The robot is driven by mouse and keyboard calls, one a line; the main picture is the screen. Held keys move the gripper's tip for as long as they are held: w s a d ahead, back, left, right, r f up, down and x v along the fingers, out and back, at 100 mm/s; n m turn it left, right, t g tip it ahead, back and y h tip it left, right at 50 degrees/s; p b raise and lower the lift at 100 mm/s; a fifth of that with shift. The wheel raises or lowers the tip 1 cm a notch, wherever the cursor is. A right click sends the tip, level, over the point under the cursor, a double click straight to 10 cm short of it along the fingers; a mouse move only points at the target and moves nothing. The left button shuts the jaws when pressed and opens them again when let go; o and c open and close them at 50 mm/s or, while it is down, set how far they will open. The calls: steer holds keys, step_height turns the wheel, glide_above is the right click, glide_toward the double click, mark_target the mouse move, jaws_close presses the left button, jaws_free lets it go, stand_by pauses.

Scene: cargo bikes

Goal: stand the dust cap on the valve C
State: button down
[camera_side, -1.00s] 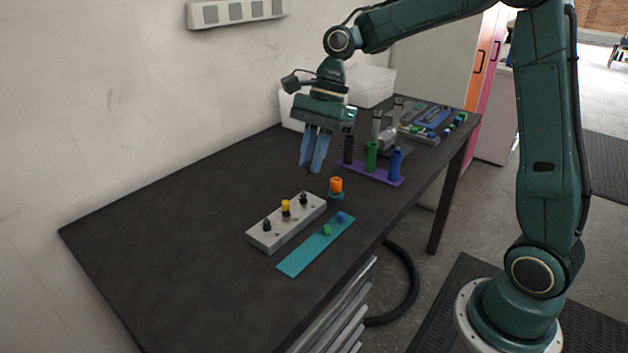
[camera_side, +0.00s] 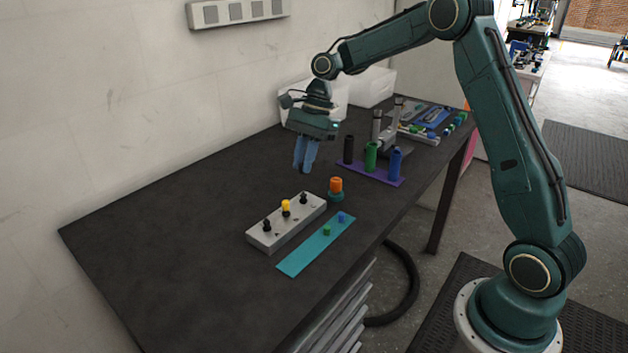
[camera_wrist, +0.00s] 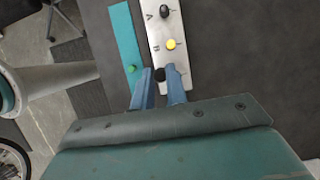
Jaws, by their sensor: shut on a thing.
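My gripper (camera_side: 302,167) hangs with its fingers pointing down above the table, behind the grey valve block (camera_side: 287,226). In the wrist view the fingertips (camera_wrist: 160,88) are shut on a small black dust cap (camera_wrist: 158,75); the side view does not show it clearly. The block carries a row of black valves. Valve C (camera_side: 303,199) is at its far right end, closest to my gripper, with the fingers higher and behind it. In the wrist view valve C is mostly hidden by the right finger. The middle valve B wears a yellow cap (camera_side: 286,205); valve A (camera_side: 266,225) is at the near end.
A teal strip (camera_side: 300,260) beside the block holds a green cap (camera_side: 326,231) and a blue cap (camera_side: 341,218). An orange piece on a teal base (camera_side: 336,187) stands right of the block. A purple tray (camera_side: 391,181) holds upright cylinders. The table's left part is clear.

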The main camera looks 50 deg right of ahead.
mark_target(305, 194)
steer(key=shift+w+d+f, duration=0.5)
steer(key=shift+d+f, duration=0.15)
steer(key=shift+f, duration=0.05)
steer(key=shift+w+d+f, duration=0.5)
steer(key=shift+d+f, duration=0.15)
steer(key=shift+f, duration=0.05)
steer(key=shift+f, duration=0.2)
steer(key=shift+f, duration=1.85)
steer(key=shift+f, duration=1)
steer(key=c, duration=1.3)
jaws_free()
steer(key=shift+v, duration=6.85)
